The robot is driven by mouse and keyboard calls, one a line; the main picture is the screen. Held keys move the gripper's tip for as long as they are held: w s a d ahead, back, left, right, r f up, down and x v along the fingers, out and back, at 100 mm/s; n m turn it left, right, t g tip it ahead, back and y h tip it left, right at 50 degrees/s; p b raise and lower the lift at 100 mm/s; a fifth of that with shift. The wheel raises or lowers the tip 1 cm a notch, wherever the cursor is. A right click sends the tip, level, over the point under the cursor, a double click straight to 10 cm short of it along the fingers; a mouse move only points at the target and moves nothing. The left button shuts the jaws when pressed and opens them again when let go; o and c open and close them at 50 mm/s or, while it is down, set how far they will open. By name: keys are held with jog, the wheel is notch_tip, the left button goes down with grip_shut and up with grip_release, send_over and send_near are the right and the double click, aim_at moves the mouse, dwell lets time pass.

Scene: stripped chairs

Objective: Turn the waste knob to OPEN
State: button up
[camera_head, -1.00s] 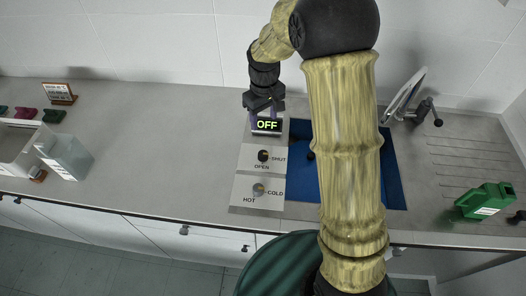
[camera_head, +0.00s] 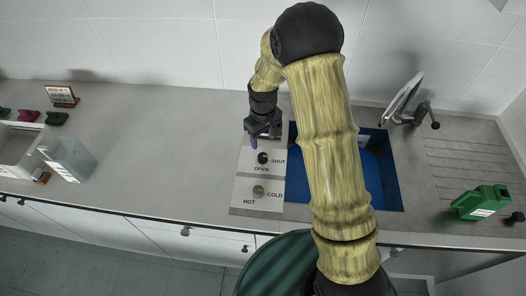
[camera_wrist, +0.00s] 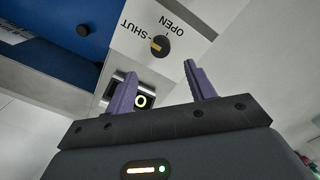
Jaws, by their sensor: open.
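The waste knob (camera_head: 263,158) is a small dark round knob on a light panel (camera_head: 246,160) marked SHUT and OPEN. In the wrist view the knob (camera_wrist: 160,46) shows a yellow mark on its SHUT side. My gripper (camera_head: 265,141) is over the far end of the panel, just beyond the knob. In the wrist view its two purple fingers (camera_wrist: 158,76) are spread and empty, with the knob ahead of the gap between them, apart from both.
A HOT/COLD knob (camera_head: 258,191) sits on the nearer panel. The blue sink (camera_head: 383,170) is to the right, partly behind my arm. A tap (camera_head: 428,113) and green canister (camera_head: 482,202) stand farther right.

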aim_at(263, 156)
notch_tip(263, 156, down, 9)
jog(key=shift+f+p, duration=0.15)
jog(key=shift+p, duration=1.05)
jog(key=c, duration=1)
